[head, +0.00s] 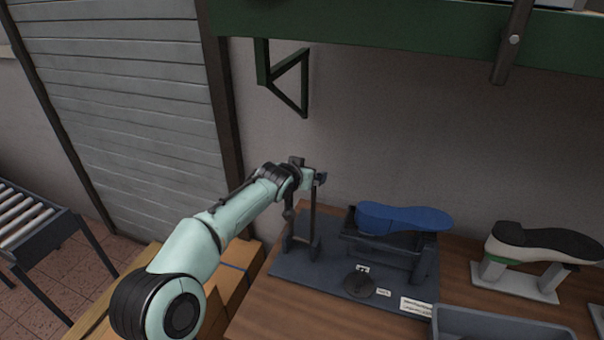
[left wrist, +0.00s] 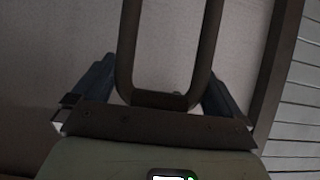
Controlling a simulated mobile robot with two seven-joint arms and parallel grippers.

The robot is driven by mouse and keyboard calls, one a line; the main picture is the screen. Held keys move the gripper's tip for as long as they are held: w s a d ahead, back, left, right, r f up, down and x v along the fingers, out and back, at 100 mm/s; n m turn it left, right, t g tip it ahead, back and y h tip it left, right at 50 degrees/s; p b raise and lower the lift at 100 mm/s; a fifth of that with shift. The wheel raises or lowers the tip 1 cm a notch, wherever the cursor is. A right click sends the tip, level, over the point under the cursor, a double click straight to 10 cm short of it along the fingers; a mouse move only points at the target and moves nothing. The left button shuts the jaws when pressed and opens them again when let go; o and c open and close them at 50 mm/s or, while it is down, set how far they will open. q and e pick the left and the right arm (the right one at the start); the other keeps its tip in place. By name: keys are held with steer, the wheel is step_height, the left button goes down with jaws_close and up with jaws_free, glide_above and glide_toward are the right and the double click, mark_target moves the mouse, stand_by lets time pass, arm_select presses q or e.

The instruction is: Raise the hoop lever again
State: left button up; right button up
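The hoop lever (head: 312,215) is a dark, narrow loop standing about upright at the left end of a grey base plate (head: 325,282). My left gripper (head: 319,178) is at its top end, with the arm reaching in from the lower left. In the left wrist view the hoop's rounded end (left wrist: 165,99) lies between the two fingers of my left gripper (left wrist: 160,85). The fingers are spread wide, one on each side of the hoop, and do not look clamped on it. A blue shoe last (head: 405,218) rests on the dark fixture right of the lever. My right gripper is not in view.
A round black disc (head: 360,284) and small labels are on the plate. A shoe on a stand (head: 545,245) and a grey tray (head: 500,322) are to the right. A green shelf with a bracket (head: 290,78) hangs above. Cardboard boxes (head: 240,262) stand at left.

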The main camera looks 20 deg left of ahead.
arm_select(q)
steer(key=d+b+v, duration=0.1)
steer(key=b+v, duration=0.2)
steer(key=v, duration=1)
steer(key=shift+s+a+b, duration=0.2)
steer(key=shift+a+b, duration=0.15)
steer(key=shift+a, duration=0.15)
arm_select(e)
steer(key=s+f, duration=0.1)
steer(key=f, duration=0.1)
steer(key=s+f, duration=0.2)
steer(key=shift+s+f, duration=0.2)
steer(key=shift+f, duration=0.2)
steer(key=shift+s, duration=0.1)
